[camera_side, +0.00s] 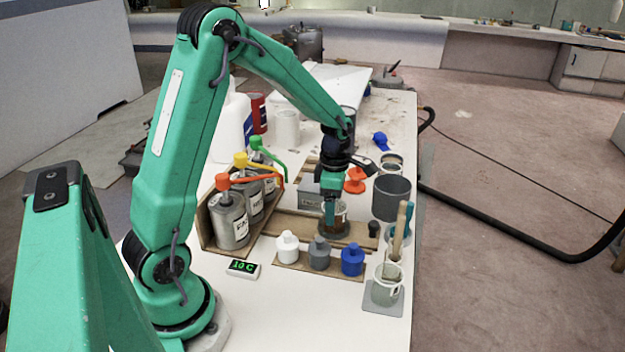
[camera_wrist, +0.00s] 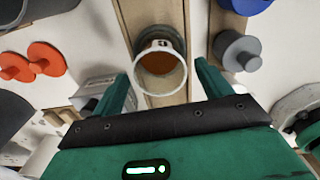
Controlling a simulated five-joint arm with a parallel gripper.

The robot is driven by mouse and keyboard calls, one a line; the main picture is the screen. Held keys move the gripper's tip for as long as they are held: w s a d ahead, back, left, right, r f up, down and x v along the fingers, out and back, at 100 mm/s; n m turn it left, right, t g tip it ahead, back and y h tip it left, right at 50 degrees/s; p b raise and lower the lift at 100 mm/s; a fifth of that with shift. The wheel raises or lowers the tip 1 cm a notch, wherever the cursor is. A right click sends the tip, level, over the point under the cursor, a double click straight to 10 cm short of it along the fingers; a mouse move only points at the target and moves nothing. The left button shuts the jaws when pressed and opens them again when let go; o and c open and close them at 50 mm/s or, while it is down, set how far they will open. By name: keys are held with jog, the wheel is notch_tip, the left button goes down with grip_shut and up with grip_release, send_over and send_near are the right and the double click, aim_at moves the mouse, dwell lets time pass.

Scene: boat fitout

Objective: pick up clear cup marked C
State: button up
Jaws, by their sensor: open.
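The clear cup (camera_side: 341,216) stands on a wooden board on the white bench, with an amber-brown tint inside. In the wrist view the cup (camera_wrist: 160,74) shows its pale round rim and a small white label on its far side, whose letter I cannot read surely. My gripper (camera_side: 331,208) points down at the cup. In the wrist view my gripper (camera_wrist: 163,82) is open, with one finger to the left of the cup and one to the right, and gaps show on both sides. A finger hides part of the cup in the side view.
White (camera_side: 287,246), grey (camera_side: 319,252) and blue (camera_side: 352,259) bottles stand in front of the cup. Metal cans with coloured spouts (camera_side: 232,222) stand to the left. A dark grey container (camera_side: 391,198) and a cup of sticks (camera_side: 386,290) stand to the right.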

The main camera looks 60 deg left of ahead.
jog(key=shift+f, duration=1.65)
jog(key=c, duration=1.1)
jog(key=shift+r, duration=0.2)
jog(key=shift+r, duration=0.55)
jog(key=r, duration=0.3)
jog(key=shift+d+r, duration=0.1)
jog(key=shift+d, duration=0.25)
jog(key=s+d+r, duration=0.3)
jog(key=d+r, duration=0.3)
jog(key=d, duration=0.4)
jog(key=shift+s+d+r, duration=0.2)
jog(key=shift+d, duration=0.05)
